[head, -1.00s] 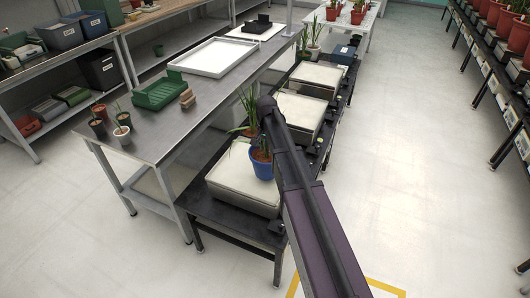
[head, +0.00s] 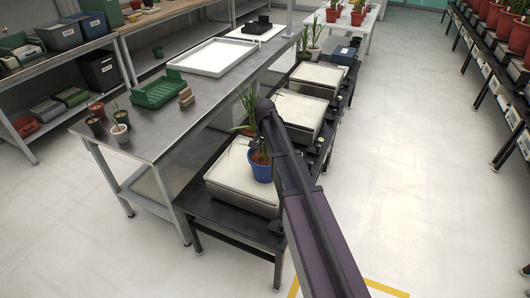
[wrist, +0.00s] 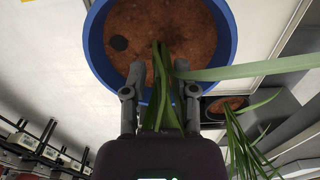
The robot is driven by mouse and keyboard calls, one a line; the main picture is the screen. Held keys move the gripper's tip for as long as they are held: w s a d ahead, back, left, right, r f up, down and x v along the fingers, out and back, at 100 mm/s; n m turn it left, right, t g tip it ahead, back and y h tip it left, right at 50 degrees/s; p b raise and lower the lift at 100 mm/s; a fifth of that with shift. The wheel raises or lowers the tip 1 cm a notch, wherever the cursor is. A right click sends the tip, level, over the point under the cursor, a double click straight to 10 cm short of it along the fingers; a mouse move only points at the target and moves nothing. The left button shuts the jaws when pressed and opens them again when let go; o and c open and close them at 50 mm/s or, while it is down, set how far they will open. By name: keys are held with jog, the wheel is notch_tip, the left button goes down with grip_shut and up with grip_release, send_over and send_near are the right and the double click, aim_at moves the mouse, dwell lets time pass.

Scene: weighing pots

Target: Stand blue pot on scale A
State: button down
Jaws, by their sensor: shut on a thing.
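The blue pot (head: 261,172), with brown soil and long green leaves, appears upright in the head view. It is over the right part of the nearest pale square scale (head: 226,172); I cannot tell whether its base touches the plate. In the wrist view the blue pot (wrist: 231,45) lies at the top, seen from above. My gripper (wrist: 158,68) is shut on the blue pot's plant, with a finger on each side of the leaves above the soil. In the head view my arm hides the gripper. No label shows which scale is A.
A middle scale (head: 303,108) and a far scale (head: 318,75) stand along the same black bench. A terracotta pot with a plant (head: 246,130) stands just behind the nearest scale, close to my arm. A grey table (head: 150,135) holds small pots and a green tray (head: 158,90).

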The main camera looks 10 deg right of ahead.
jog(key=shift+f, duration=0.1)
dwell(0.3)
jog(key=shift+c, duration=2)
grip_release()
notch_tip(320, 180, up, 12)
jog(key=p, duration=1.2)
jog(key=s+n, duration=0.7)
jog(key=s, duration=1.8)
jog(key=shift+s, duration=0.35)
